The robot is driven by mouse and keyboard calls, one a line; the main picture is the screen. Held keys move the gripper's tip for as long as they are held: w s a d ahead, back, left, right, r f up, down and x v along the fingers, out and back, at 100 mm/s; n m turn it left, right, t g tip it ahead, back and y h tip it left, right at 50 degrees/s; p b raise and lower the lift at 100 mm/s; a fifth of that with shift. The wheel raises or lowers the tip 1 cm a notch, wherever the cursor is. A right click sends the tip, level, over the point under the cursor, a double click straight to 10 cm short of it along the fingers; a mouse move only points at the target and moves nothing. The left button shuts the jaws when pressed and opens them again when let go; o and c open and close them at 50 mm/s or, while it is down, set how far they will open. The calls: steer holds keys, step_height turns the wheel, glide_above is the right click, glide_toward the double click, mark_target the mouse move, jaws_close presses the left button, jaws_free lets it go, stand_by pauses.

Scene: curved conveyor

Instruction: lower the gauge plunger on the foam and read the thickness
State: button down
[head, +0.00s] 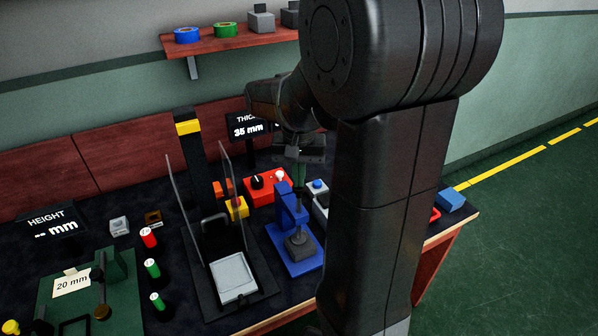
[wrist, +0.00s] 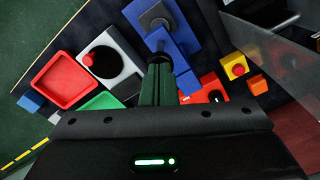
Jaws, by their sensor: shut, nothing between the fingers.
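The blue thickness gauge (head: 288,208) stands on its blue base on the bench, with a dark grey block, apparently the foam (head: 299,246), under its arm. The gauge also shows at the top of the wrist view (wrist: 180,52), with the dark block (wrist: 157,22) beyond it. The thickness display (head: 247,129) behind reads 35 mm; its title is partly hidden. My gripper (head: 299,178) is shut and empty, pointing down at the top of the gauge. Its green fingers (wrist: 157,80) end close to the gauge's upper part; I cannot tell whether they touch.
Left of the gauge stands a black frame with clear upright panels (head: 223,150) and a white pad (head: 234,276). A red box with a knob (head: 262,188) stands behind. The height display (head: 53,226) shows dashes. A red tray (wrist: 67,80) lies near the bench edge.

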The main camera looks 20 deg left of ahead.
stand_by(0.6)
step_height(320, 180, up, 8)
steer(key=p, duration=0.7)
steer(key=shift+f, duration=0.2)
step_height(320, 180, down, 8)
steer(key=b, duration=0.7)
steer(key=shift+r, duration=0.5)
steer(key=shift+p, duration=0.35)
step_height(320, 180, up, 11)
steer(key=p, duration=0.7)
steer(key=shift+p, duration=0.35)
stand_by(0.4)
